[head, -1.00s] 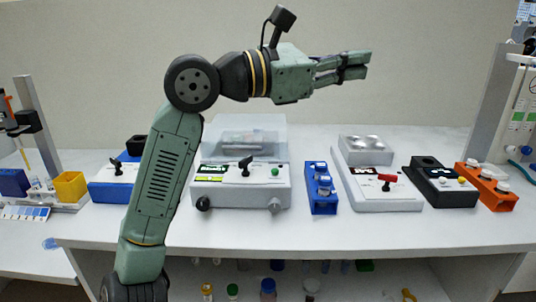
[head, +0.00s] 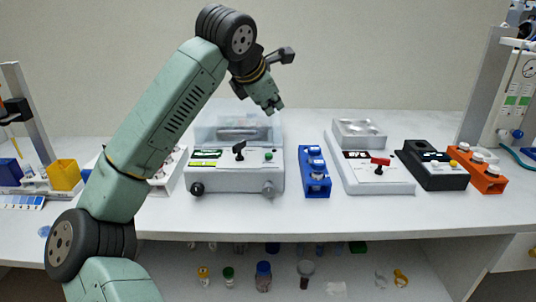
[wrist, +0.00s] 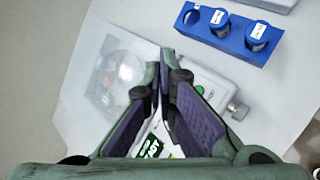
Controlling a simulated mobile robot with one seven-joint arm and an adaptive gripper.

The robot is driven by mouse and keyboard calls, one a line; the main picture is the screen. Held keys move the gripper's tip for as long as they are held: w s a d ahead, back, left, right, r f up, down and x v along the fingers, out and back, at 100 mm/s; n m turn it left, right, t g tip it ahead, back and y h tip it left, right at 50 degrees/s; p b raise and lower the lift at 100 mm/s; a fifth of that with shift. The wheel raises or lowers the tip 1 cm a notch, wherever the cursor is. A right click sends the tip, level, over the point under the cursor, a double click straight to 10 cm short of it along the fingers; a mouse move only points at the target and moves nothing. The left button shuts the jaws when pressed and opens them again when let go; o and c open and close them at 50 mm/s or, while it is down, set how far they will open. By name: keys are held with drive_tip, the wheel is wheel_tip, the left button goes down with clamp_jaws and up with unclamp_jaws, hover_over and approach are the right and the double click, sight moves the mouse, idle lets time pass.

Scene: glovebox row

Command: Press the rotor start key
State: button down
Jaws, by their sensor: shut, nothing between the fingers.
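A light grey bench unit (head: 215,180) with a clear lid (head: 205,133) stands in the middle of the bench. Its front panel has a green round key (head: 268,156), a black lever (head: 239,149) and small green displays (head: 205,154). I cannot read which key is the rotor start. My gripper (head: 277,106) is shut and empty, pointing down above the unit's back right part, apart from it. In the wrist view the shut fingers (wrist: 163,62) cover much of the panel; the green key (wrist: 199,90) shows just right of them. A round form shows under the lid (wrist: 105,62).
A blue rack (head: 315,183) with capped vials stands right of the unit. Further right are a grey unit with a red lever (head: 379,163), a black unit (head: 432,172) and an orange rack (head: 486,180). A yellow box (head: 65,175) stands left. The front bench strip is clear.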

sight(272, 155)
drive_tip(key=shift+f, duration=0.15)
wheel_tip(272, 155, down, 9)
drive_tip(key=b, duration=0.6)
drive_tip(key=shift+r, duration=0.2)
drive_tip(key=shift+b, duration=0.3)
idle(0.8)
drive_tip(key=shift+f+b, duration=0.35)
drive_tip(key=shift+f, duration=0.05)
